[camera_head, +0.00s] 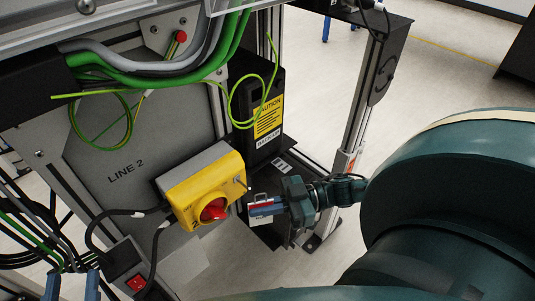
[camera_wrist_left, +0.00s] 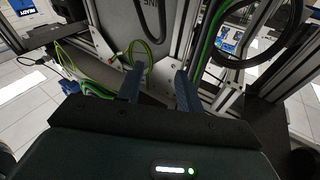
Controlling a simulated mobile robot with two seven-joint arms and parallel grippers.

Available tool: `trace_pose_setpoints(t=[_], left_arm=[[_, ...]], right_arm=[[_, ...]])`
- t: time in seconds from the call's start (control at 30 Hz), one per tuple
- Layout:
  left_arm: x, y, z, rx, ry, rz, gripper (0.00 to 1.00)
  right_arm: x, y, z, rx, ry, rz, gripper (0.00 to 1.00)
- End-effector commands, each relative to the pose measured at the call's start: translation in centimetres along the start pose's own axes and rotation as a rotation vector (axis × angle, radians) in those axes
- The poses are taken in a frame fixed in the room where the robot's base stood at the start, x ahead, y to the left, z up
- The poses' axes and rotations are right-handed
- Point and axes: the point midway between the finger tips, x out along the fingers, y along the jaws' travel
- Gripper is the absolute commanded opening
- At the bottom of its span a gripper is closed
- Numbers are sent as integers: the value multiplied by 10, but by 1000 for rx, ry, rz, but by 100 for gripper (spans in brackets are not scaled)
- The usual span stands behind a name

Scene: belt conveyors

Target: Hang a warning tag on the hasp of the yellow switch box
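The yellow switch box (camera_head: 207,183) with its red rotary knob (camera_head: 213,210) is on the grey panel marked LINE 2. A small dark metal piece (camera_head: 241,186), possibly the hasp, sticks out at its right side. My right gripper (camera_head: 265,208) is just right of the box, its blue fingers shut on a small red-and-white tag (camera_head: 261,220). A thin metal loop stands up above it. The tag is apart from the box and partly hidden by a finger. My left gripper (camera_head: 71,275) is at the lower left, open; the left wrist view shows its two fingers (camera_wrist_left: 158,88) apart and nothing gripped.
Loose green-yellow wires (camera_head: 100,110) hang above the box. Black cables (camera_head: 110,215) run left of it to a small box with a red switch (camera_head: 136,282). A black box with a yellow caution label (camera_head: 268,117) stands behind. A metal post (camera_head: 362,100) rises at right.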

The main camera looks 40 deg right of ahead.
Motion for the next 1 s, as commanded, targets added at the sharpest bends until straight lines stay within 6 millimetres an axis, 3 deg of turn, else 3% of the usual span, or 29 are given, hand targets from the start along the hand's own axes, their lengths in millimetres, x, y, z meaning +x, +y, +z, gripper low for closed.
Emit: trace_pose_setpoints(t=[0.2,0.63,1.0], left_arm=[[-1,4,9,-37,5,5,36],[4,4,3,-70,77,19,36],[12,-1,-19,-17,191,32,36]], right_arm=[[7,12,4,-3,1,-1,0],[20,34,7,-3,1,-1,0],[28,48,12,0,1,1,0]])
